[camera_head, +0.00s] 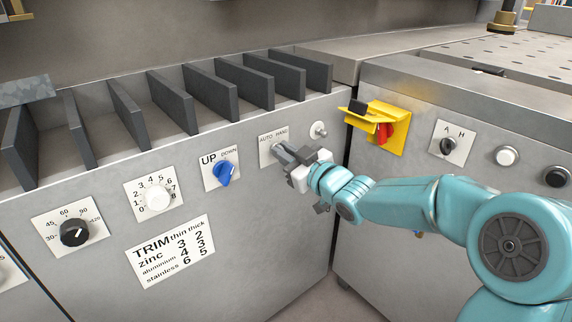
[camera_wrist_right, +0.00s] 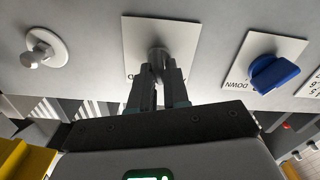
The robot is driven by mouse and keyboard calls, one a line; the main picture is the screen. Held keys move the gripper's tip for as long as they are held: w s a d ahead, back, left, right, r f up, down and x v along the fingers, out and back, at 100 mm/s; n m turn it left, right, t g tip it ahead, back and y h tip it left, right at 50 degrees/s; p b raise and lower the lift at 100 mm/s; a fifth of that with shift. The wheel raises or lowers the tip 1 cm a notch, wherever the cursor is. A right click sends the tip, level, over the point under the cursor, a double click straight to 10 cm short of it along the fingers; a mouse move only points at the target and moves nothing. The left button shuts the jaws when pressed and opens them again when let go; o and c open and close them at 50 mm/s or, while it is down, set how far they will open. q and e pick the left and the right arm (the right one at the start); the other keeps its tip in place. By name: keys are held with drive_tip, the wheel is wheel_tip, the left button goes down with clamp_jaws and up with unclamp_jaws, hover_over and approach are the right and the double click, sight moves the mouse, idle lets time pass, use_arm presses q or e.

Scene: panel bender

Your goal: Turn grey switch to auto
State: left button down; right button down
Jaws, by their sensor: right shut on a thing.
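The grey switch sits on a white plate marked AUTO and HAND (camera_head: 267,141) on the front of the machine. In the head view my right gripper (camera_head: 282,150) covers most of the switch. In the right wrist view the grey switch (camera_wrist_right: 157,53) shows between the fingertips of my right gripper (camera_wrist_right: 160,75), which is shut on it. I cannot tell which way the switch points. My left gripper is in neither view.
A blue UP/DOWN knob (camera_head: 224,173) is to the left of the grey switch. A toggle (camera_head: 319,130) and a yellow guard (camera_head: 388,126) with a red part are to the right. A white dial (camera_head: 157,198) and a black dial (camera_head: 74,232) are farther left.

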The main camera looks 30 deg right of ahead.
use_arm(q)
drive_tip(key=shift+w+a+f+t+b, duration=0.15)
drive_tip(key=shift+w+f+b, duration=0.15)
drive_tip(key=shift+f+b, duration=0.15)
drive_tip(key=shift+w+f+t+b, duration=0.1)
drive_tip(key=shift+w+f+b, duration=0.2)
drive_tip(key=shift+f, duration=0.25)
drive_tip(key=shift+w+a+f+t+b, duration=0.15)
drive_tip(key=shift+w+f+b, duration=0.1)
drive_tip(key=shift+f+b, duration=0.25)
use_arm(e)
drive_tip(key=shift+a+f+n, duration=0.1)
drive_tip(key=shift+n, duration=1.4)
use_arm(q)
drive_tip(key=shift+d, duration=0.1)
use_arm(e)
drive_tip(key=c, duration=1.2)
unclamp_jaws()
drive_tip(key=shift+s, duration=0.1)
